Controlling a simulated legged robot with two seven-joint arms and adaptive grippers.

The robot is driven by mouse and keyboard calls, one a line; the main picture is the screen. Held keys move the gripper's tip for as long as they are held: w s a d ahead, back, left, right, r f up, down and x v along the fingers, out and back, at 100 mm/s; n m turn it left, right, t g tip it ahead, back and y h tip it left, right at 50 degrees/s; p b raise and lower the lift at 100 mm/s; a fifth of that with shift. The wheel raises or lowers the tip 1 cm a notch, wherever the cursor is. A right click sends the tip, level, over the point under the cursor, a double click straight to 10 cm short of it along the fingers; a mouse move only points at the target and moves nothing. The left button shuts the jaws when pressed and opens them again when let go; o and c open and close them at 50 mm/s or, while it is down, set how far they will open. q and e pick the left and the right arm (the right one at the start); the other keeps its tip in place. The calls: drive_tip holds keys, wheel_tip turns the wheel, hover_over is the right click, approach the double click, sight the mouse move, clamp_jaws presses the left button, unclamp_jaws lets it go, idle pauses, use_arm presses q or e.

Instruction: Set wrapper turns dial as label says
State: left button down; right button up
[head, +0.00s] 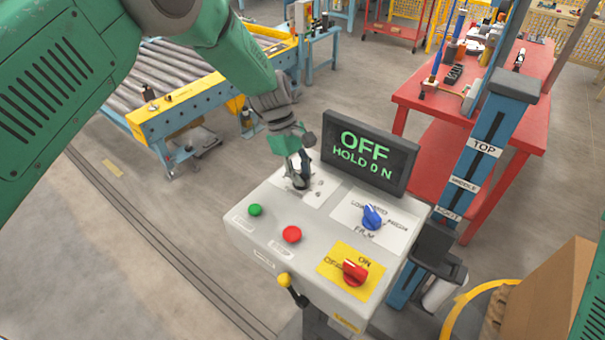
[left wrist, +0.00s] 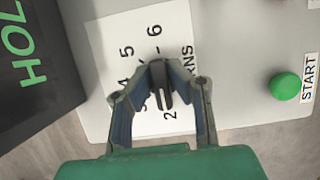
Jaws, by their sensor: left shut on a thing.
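The black turns dial (left wrist: 160,88) sits on a white plate with printed numbers in the left wrist view; 2, 4, 5 and 6 can be read. My left gripper (left wrist: 158,100) reaches over the plate with one finger on each side of the dial, shut on it. The fingers hide part of the scale, and I cannot tell exactly which number the dial points to. In the head view my left gripper (head: 299,178) is at the back left of the grey control panel (head: 262,228). My right gripper is out of view. No load label with a turns number is visible.
The screen (head: 367,152) reads OFF and HOLD 0 N. The panel also bears a green button (head: 255,210), a red button (head: 292,234), a blue knob (head: 372,217) and a red switch (head: 355,271) on yellow. A cardboard box (head: 555,295) stands at lower right.

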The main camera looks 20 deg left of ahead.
use_arm(q)
drive_tip(key=shift+w+a+r, duration=0.1)
drive_tip(key=shift+w+r, duration=0.1)
drive_tip(key=shift+w, duration=0.1)
drive_tip(key=c, duration=1.6)
unclamp_jaws()
drive_tip(key=shift+o, duration=0.3)
drive_tip(key=shift+f, duration=0.15)
drive_tip(key=shift+a+r, duration=0.15)
drive_tip(key=shift+r, duration=0.15)
drive_tip(key=v, duration=1.1)
